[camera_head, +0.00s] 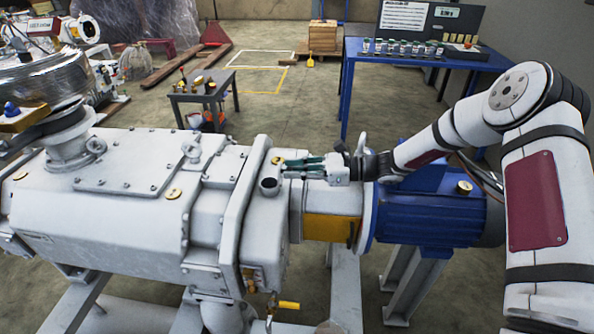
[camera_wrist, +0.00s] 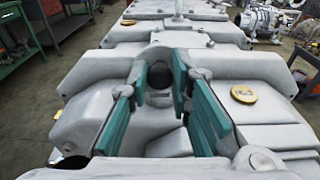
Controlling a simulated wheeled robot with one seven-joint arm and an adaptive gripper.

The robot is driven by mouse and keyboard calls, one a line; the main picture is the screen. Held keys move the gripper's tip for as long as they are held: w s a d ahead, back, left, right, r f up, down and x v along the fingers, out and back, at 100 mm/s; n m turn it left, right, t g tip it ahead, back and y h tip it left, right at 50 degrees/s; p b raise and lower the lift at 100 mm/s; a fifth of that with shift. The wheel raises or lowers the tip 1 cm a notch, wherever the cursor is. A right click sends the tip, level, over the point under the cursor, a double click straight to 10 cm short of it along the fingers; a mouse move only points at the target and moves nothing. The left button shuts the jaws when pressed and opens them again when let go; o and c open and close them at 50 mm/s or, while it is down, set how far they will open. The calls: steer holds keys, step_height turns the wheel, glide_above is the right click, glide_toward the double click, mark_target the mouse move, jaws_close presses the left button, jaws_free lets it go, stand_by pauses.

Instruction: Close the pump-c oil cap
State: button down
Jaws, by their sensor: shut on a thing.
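Pump-c is the large light-grey machine (camera_head: 120,190) filling the left and middle of the head view. My gripper (camera_head: 284,163) reaches in from the right, with its green fingers just right of a grey round neck (camera_head: 270,187) on the pump's end. In the wrist view my gripper (camera_wrist: 160,82) has its fingers on both sides of a grey ring-shaped part (camera_wrist: 158,54) with a dark round hole. It is shut on this part; whether that is the cap or the neck, I cannot tell. A brass cap (camera_head: 276,160) lies flat behind the neck; it also shows in the wrist view (camera_wrist: 243,94).
Right of the neck are a yellow coupling guard (camera_head: 332,226) and a blue motor (camera_head: 430,217). Another brass cap (camera_head: 173,194) is on the pump's top. A blue table (camera_head: 346,95) with small jars and a small dark table (camera_head: 207,92) stand behind on open floor.

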mark_target(280, 165)
steer(key=a+h, duration=0.1)
steer(key=h, duration=0.1)
steer(key=a+r+h+p, duration=0.1)
steer(key=h, duration=0.1)
steer(key=shift+a+r, duration=0.15)
steer(key=shift+r, duration=0.05)
steer(key=h, duration=0.1)
steer(key=a+h, duration=0.1)
steer(key=h, duration=0.1)
steer(key=shift+w+a+r+p, duration=0.1)
steer(key=shift+a+p, duration=0.15)
steer(key=shift+p, duration=0.05)
steer(key=h, duration=0.1)
steer(key=a+h, duration=0.1)
steer(key=shift+a+h, duration=0.25)
steer(key=shift+h, duration=0.15)
steer(key=a+h, duration=0.1)
steer(key=h, duration=0.1)
steer(key=a+f+h, duration=0.1)
steer(key=h, duration=0.1)
steer(key=shift+w+b, duration=0.1)
steer(key=shift+b, duration=0.25)
steer(key=shift+a+f+g+h+b, duration=0.15)
steer(key=shift+a+f+h+b, duration=0.2)
steer(key=shift+h, duration=0.5)
steer(key=shift+a+f+g+h+b, duration=0.15)
steer(key=shift+a+f+h+b, duration=0.15)
steer(key=shift+h, duration=0.55)
